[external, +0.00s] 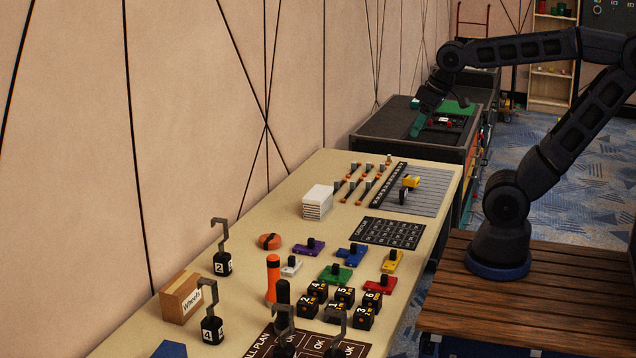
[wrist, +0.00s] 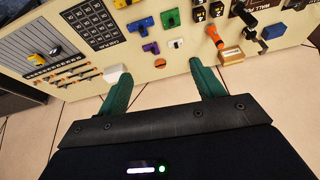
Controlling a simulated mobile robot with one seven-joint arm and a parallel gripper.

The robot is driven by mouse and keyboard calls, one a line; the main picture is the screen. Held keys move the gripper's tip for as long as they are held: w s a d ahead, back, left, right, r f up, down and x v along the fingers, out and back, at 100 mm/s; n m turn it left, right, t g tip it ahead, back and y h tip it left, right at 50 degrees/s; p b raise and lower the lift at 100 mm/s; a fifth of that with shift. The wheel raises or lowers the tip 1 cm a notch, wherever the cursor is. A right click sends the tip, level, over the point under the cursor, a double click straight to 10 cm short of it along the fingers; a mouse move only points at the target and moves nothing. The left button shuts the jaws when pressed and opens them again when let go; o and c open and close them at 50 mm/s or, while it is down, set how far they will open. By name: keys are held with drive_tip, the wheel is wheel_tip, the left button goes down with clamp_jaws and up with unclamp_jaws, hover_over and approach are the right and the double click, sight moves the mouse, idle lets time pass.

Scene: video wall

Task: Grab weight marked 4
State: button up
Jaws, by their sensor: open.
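The weight marked 4 (external: 212,330) is a small black block with a grey hook on top. It stands upright at the near left of the long table, in front of the Wheels box. A similar weight marked 2 (external: 222,264) stands behind it. My gripper (external: 417,128) is far from them, over the dark cabinet beyond the table's far end. In the wrist view my gripper (wrist: 158,70) shows two green fingers spread apart with nothing between them. Hooked black weights show at the top right there, but their numbers cannot be read.
The Wheels box (external: 183,298) and an orange flashlight (external: 273,278) stand near the weight marked 4. Several numbered black cubes (external: 340,300) and two more hooked weights are to its right. A white stack (external: 317,201) and a dark grid card (external: 391,232) lie farther back.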

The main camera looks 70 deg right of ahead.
drive_tip(key=w+a+r+m+g, duration=0.1)
drive_tip(key=w+a+r+m, duration=0.2)
drive_tip(key=w, duration=0.5)
drive_tip(key=w+a+m, duration=0.2)
drive_tip(key=w+a, duration=0.3)
drive_tip(key=w, duration=0.3)
drive_tip(key=m+g, duration=0.3)
drive_tip(key=m, duration=0.9)
hover_over(206, 280)
drive_tip(key=s, duration=0.1)
wheel_tip(206, 280, down, 23)
drive_tip(key=shift+f+m, duration=0.3)
drive_tip(key=shift+f, duration=0.4)
wheel_tip(206, 280, down, 5)
drive_tip(key=shift+r, duration=0.1)
drive_tip(key=shift+w+f, duration=0.2)
drive_tip(key=shift+f, duration=1.15)
drive_tip(key=shift+w+f, duration=0.15)
drive_tip(key=shift+f, duration=1.2)
drive_tip(key=shift+r, duration=0.1)
clamp_jaws()
